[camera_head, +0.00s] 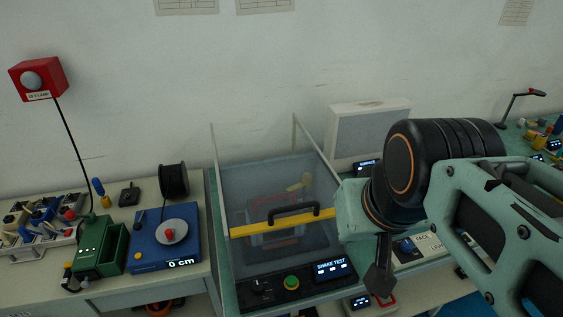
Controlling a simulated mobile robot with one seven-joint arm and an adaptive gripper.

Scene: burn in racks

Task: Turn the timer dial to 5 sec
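The shake test station has a dark control panel (320,280) along its front edge. A small black dial (262,287) sits at the panel's left end; its markings are too small to read. A green round button (292,282) is in the middle, and a lit display (332,269) reading "SHAKE TEST" is at the right. The digits under that title are too small to read. My gripper (381,283) points down, right of the display and apart from the dial. Its dark fingers are seen edge-on, so their opening is unclear. I see nothing held in it.
A clear-walled box with a yellow bar and black handle (294,212) rises behind the panel. Left are a blue device (150,240) reading "0 cm", a green box (100,246) and a black spool (173,180). Another device with a dark knob (405,246) stands behind my gripper.

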